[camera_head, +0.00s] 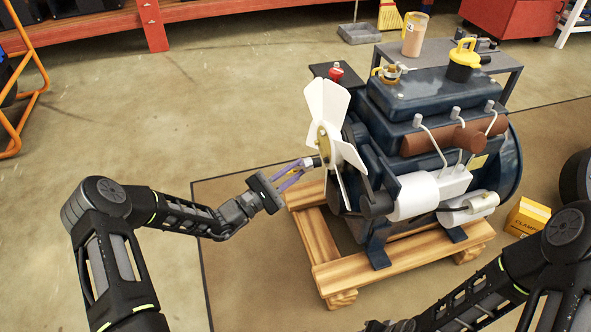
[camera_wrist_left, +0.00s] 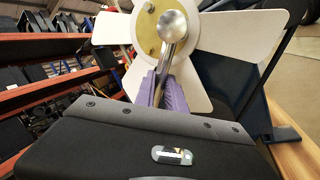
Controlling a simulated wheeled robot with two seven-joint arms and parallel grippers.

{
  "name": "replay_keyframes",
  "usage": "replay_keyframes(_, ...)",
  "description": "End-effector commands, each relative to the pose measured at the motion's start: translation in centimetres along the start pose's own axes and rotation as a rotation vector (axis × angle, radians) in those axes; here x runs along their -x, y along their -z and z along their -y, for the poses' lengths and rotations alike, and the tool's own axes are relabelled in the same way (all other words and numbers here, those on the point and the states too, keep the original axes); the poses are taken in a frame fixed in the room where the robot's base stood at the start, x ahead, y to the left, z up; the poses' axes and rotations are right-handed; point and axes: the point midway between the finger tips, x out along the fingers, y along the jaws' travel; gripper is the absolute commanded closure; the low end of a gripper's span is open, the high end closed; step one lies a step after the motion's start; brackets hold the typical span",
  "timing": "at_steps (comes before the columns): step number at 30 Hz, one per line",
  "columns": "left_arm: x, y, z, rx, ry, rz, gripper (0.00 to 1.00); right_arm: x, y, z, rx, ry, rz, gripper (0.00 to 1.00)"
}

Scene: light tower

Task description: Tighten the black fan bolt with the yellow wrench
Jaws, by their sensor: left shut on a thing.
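The white-bladed fan (camera_head: 326,105) stands on the front of the blue engine (camera_head: 405,95), with a yellow hub disc (camera_head: 322,146). My left gripper (camera_head: 300,171) is at the fan's left side, its purple fingers shut on a metal tool. In the left wrist view, the silver shaft of this tool (camera_wrist_left: 168,61) runs up from between the fingers (camera_wrist_left: 162,92) to a rounded head. This head (camera_wrist_left: 173,26) lies in front of the hub (camera_wrist_left: 149,34) and hides part of it. I see no yellow on the tool. I cannot make out a black bolt. My right gripper's fingers are not visible.
The engine rests on a wooden pallet (camera_head: 380,276). A grey table (camera_head: 490,62) behind holds a clear pitcher (camera_head: 415,35). A yellow box (camera_head: 527,216) lies on the floor at right. Red shelving (camera_head: 155,25) lines the back. Floor left of the pallet is clear.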

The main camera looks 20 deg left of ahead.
Motion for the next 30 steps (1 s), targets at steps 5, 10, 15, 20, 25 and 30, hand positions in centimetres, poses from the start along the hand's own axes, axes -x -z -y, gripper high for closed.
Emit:
replay_keyframes(5,-0.5,-0.1,0.1,0.0,-0.002,0.004,1.0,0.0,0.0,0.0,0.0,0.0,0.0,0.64)
replay_keyframes(10,-0.9,-0.1,0.2,0.0,-0.002,0.004,1.0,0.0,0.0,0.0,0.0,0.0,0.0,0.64)
replay_keyframes(15,-1.3,-0.1,0.4,0.0,-0.002,0.004,1.0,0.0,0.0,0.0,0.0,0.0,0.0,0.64)
replay_keyframes(20,-1.6,-0.1,0.5,-0.001,-0.002,0.004,1.0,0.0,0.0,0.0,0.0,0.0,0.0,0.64)
replay_keyframes(25,-1.6,-0.1,0.6,-0.001,-0.002,0.004,1.0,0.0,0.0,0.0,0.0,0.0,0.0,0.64)
replay_keyframes(30,-1.6,-0.1,0.6,-0.001,-0.002,0.004,1.0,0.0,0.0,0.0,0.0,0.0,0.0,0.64)
